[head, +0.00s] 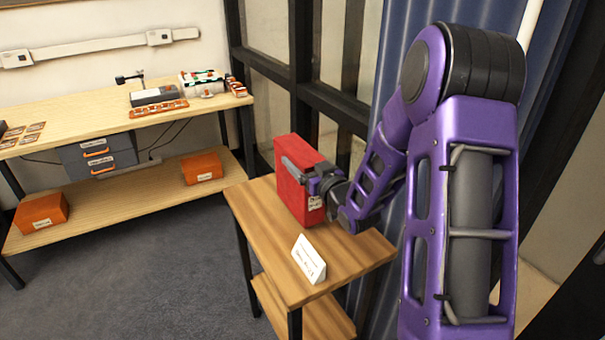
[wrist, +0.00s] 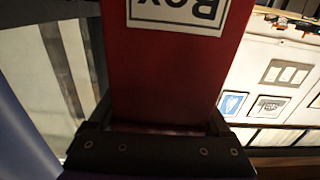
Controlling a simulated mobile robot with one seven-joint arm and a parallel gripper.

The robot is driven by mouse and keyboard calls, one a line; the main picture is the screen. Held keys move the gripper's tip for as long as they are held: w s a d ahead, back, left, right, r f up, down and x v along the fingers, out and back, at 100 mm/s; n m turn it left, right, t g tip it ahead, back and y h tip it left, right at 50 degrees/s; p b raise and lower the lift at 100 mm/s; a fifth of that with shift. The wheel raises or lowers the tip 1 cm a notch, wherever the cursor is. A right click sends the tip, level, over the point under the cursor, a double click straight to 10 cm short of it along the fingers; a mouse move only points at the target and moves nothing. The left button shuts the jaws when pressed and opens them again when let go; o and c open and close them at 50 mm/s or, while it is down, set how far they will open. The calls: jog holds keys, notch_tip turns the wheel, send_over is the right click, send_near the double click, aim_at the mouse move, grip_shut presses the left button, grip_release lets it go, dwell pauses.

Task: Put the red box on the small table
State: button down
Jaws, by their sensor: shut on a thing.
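The red box (head: 302,176) stands upright at the back of the small wooden table (head: 262,222) in the head view. Its lower edge appears at the tabletop; I cannot tell whether it rests there or is held just above. My gripper (head: 305,180) reaches in from the right and is shut on the red box, with a finger along its face. In the wrist view the red box (wrist: 170,80) fills the middle, with a white label reading "BOX" upside down. The gripper's dark bar (wrist: 150,145) crosses below it. The far finger is hidden.
A white folded sign (head: 308,258) stands near the small table's front. A long workbench (head: 60,130) at the left holds small items, with orange boxes (head: 202,167) on its lower shelf. A dark window frame (head: 300,60) and blue curtain (head: 398,50) are close behind. Carpet (head: 150,270) is clear.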

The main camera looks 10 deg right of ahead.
jog(key=shift+f, duration=1.5)
grip_release()
jog(key=shift+f, duration=0.15)
jog(key=v, duration=1.2)
jog(key=shift+r, duration=0.25)
